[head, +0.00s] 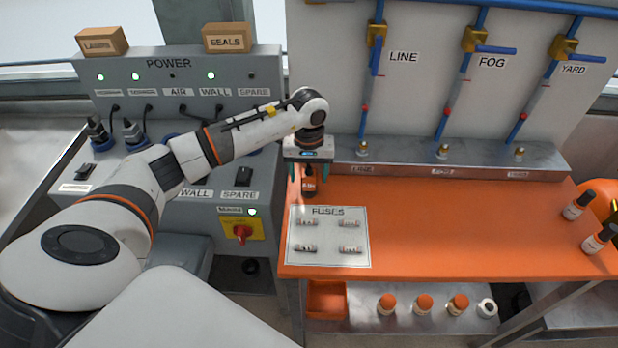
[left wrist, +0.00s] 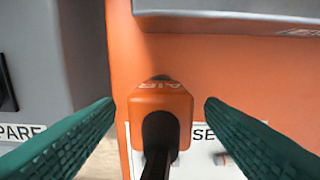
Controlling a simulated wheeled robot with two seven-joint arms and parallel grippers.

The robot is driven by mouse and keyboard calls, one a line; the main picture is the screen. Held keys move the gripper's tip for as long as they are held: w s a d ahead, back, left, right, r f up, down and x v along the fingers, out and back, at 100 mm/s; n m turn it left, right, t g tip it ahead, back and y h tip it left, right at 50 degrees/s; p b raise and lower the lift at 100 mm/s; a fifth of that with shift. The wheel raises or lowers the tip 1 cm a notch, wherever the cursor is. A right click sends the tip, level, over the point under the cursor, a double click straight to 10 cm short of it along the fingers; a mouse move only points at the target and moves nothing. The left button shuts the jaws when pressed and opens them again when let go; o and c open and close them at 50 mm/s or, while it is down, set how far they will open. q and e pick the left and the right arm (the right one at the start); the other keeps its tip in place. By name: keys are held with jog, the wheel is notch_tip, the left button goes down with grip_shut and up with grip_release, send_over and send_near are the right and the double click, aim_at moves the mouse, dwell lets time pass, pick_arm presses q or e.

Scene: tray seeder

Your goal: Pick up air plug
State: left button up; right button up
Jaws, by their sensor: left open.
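The air plug (head: 309,186) stands at the left end of the orange bench top, just behind the fuses card. In the left wrist view the plug (left wrist: 160,99) is an orange block marked AIR with a black cable or stem coming toward the camera. My left gripper (head: 309,172) points down over it. Its green fingers are open, one on each side of the plug, with a visible gap on both sides in the left wrist view. My right gripper is not in view.
The fuses card (head: 328,257) with several fuses lies in front of the plug. The grey power panel (head: 150,80) stands at left. A metal ledge (head: 400,170) with fittings runs behind the bench.

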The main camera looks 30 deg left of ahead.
pick_arm(q)
jog(key=shift+f, duration=1.25)
jog(key=c, duration=1.2)
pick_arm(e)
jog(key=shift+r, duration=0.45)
pick_arm(q)
jog(key=shift+o, duration=0.2)
jog(key=shift+r, duration=0.15)
